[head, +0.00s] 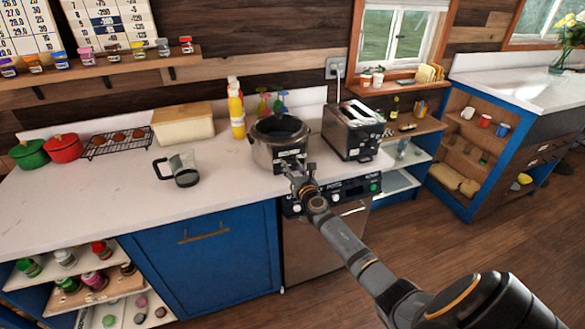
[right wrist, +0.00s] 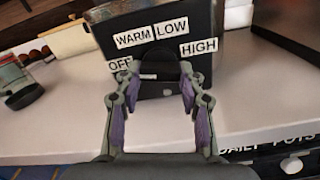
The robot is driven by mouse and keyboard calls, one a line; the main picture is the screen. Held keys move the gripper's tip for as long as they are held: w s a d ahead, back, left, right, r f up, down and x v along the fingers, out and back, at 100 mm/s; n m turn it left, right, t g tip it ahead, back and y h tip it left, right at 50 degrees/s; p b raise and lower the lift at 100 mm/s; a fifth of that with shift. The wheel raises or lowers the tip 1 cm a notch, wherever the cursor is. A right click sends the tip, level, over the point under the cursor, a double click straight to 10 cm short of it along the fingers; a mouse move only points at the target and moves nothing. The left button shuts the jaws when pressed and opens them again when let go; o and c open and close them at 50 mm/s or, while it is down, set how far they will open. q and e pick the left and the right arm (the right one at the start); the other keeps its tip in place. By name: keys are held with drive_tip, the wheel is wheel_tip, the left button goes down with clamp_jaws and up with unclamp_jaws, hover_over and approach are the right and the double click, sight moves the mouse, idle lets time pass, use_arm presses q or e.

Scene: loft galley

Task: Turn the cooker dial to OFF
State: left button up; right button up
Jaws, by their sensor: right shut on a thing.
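The cooker (head: 265,150) is a round dark metal pot on the white counter near its front edge. In the right wrist view its black front panel (right wrist: 200,70) has white labels OFF, WARM, LOW and HIGH in an arc. The black dial (right wrist: 158,68) sits below them, between the fingertips of my right gripper (right wrist: 157,82). The fingers, with purple pads, are closed on the dial's sides. In the head view my right gripper (head: 297,170) is at the cooker's front and hides the dial. My left gripper is not in view.
Below the counter edge is an appliance panel with knobs (head: 335,190).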

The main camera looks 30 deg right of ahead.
drive_tip(key=shift+f, duration=0.25)
drive_tip(key=o, duration=1)
drive_tip(key=shift+o, duration=0.8)
drive_tip(key=shift+r, duration=0.15)
drive_tip(key=v, duration=1.2)
